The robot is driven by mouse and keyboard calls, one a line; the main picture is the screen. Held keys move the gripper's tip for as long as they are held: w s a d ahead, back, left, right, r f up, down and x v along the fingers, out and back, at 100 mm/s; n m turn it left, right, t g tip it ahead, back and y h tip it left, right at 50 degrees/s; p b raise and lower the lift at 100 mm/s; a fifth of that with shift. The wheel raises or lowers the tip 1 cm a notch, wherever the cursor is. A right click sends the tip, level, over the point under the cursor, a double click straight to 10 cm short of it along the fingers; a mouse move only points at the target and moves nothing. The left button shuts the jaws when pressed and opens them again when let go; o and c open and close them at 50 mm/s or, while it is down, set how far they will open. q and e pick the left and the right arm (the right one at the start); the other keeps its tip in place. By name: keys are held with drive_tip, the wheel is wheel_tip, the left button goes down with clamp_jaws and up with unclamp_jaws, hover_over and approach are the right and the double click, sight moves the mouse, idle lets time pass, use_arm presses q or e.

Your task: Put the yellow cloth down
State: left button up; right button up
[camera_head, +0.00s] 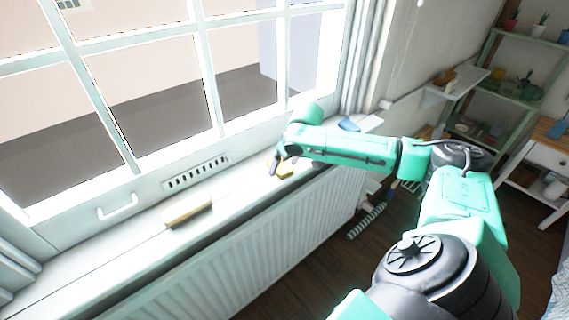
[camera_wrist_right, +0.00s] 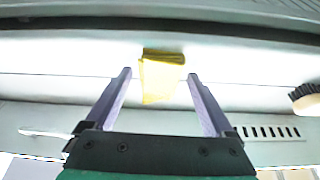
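The yellow cloth (camera_head: 286,172) lies on the white windowsill under the window. In the right wrist view the cloth (camera_wrist_right: 162,72) looks folded, with a thicker edge at the top and a paler flap below. My right gripper (camera_head: 277,164) is over the sill at the cloth. In the right wrist view its two fingers (camera_wrist_right: 159,76) are spread, one to each side of the cloth, with a visible gap on both sides. My left gripper is in neither view.
A tan, brush-like block (camera_head: 188,213) lies on the sill to the left, and a white handle (camera_head: 118,206) is on the window frame. A radiator (camera_head: 225,255) is below the sill. Shelves (camera_head: 500,95) with pots stand at the right. The sill between block and cloth is clear.

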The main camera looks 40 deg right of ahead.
drive_tip(key=shift+f, duration=0.1)
drive_tip(key=shift+f+b, duration=0.15)
drive_tip(key=shift+b, duration=0.35)
drive_tip(key=shift+f+b, duration=0.25)
drive_tip(key=shift+b, duration=0.45)
drive_tip(key=v, duration=1.5)
drive_tip(key=shift+w+a, duration=0.15)
